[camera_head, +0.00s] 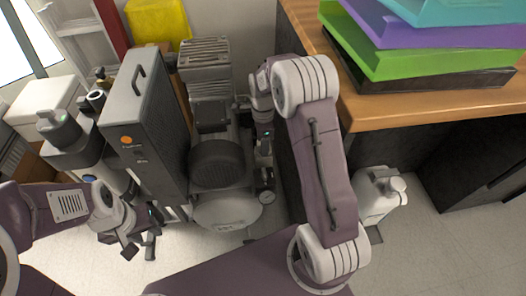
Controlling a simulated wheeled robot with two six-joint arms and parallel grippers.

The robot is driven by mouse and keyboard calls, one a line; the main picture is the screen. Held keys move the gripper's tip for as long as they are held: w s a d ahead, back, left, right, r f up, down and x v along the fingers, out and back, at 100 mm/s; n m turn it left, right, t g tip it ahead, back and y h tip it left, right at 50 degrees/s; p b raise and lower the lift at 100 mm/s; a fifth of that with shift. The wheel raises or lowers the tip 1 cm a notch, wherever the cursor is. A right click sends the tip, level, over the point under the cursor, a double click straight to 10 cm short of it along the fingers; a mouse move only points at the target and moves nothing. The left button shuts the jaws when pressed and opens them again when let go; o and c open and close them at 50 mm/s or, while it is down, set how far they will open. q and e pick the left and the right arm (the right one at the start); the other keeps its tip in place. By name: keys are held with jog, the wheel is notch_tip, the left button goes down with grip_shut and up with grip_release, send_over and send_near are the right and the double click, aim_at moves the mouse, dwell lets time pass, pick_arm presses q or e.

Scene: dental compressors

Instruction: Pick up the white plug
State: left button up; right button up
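I cannot make out a white plug in the head view; it may be hidden or too small to tell. My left gripper (140,250) is at the lower left, in front of the grey compressor cabinet, pointing down. Its two dark fingers stand apart, and I see nothing between them. My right gripper (264,168) hangs between the compressor and the wooden desk, partly behind my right arm. Its fingers are too small and dark to tell whether they are apart.
A grey cabinet (145,125) and a compressor with a pale tank (228,213) fill the left middle. A wooden desk (400,108) with stacked coloured trays (390,57) stands right. A white jug (372,200) is on the floor below it. Floor at lower right is clear.

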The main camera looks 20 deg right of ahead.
jog(key=shift+r, duration=0.1)
grip_shut()
